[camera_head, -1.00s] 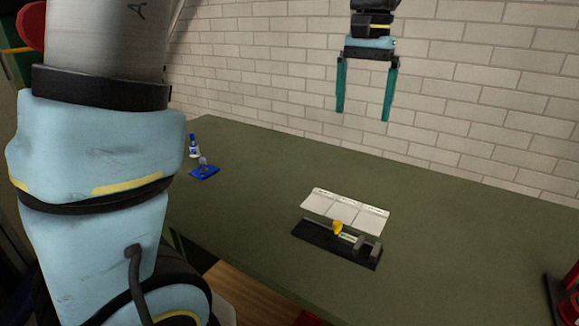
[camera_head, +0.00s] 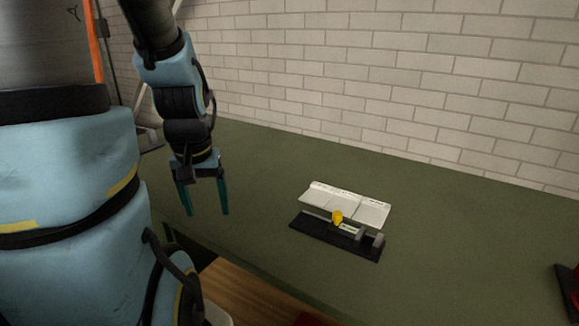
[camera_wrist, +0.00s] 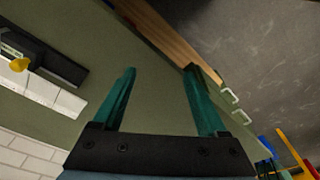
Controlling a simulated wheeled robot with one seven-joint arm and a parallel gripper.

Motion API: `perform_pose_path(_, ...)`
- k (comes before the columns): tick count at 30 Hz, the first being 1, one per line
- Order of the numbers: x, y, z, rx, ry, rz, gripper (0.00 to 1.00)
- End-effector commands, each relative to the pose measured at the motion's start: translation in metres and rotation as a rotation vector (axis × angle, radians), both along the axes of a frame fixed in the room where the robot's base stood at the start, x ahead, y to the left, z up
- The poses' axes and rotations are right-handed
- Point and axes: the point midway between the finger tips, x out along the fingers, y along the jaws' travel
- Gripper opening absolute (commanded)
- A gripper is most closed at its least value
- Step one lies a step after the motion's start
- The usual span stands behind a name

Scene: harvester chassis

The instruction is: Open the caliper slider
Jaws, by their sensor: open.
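The caliper (camera_head: 347,226) sits on a black base (camera_head: 313,228) on the green table, with a yellow knob (camera_head: 337,216) on its slider and grey blocks at its right end. A white three-panel card (camera_head: 345,204) stands behind it. In the wrist view the yellow knob (camera_wrist: 20,64) and black base (camera_wrist: 62,67) show at the upper left. My gripper (camera_head: 207,212) is open and empty, with teal fingers pointing down, to the left of the caliper and apart from it. The wrist view shows the two fingers (camera_wrist: 160,75) spread with nothing between them.
The green table (camera_head: 450,220) is clear around the caliper. A white brick wall (camera_head: 400,80) stands behind it. A red object (camera_head: 570,290) is at the right edge. A wooden surface (camera_head: 245,287) lies below the table's front edge.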

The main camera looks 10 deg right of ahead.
Motion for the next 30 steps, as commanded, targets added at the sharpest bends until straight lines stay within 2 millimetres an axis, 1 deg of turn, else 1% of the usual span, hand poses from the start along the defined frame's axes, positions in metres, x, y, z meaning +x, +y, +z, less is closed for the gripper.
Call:
perform_pose_path(1,0.005,-0.006,0.001,0.000,0.001,-0.012,0.69)
perform_pose_path(2,0.008,-0.012,0.001,-0.001,0.004,-0.023,0.65)
perform_pose_path(3,0.014,-0.022,0.002,-0.001,0.010,-0.043,0.61)
perform_pose_path(5,0.025,-0.046,0.005,-0.002,0.022,-0.081,0.60)
perform_pose_path(8,0.042,-0.100,0.011,0.001,0.049,-0.160,0.60)
perform_pose_path(9,0.045,-0.124,0.014,0.005,0.060,-0.193,0.60)
perform_pose_path(10,0.047,-0.143,0.016,0.007,0.069,-0.217,0.60)
perform_pose_path(11,0.048,-0.161,0.018,0.010,0.076,-0.239,0.60)
perform_pose_path(12,0.047,-0.184,0.021,0.015,0.087,-0.267,0.60)
perform_pose_path(15,0.041,-0.235,0.027,0.026,0.108,-0.328,0.60)
perform_pose_path(18,0.032,-0.269,0.032,0.036,0.122,-0.366,0.60)
perform_pose_path(21,0.025,-0.287,0.035,0.043,0.130,-0.386,0.60)
perform_pose_path(22,0.024,-0.290,0.035,0.043,0.132,-0.388,0.60)
perform_pose_path(26,0.023,-0.292,0.027,0.047,0.136,-0.389,0.60)
perform_pose_path(30,0.022,-0.291,0.006,0.048,0.137,-0.388,0.60)
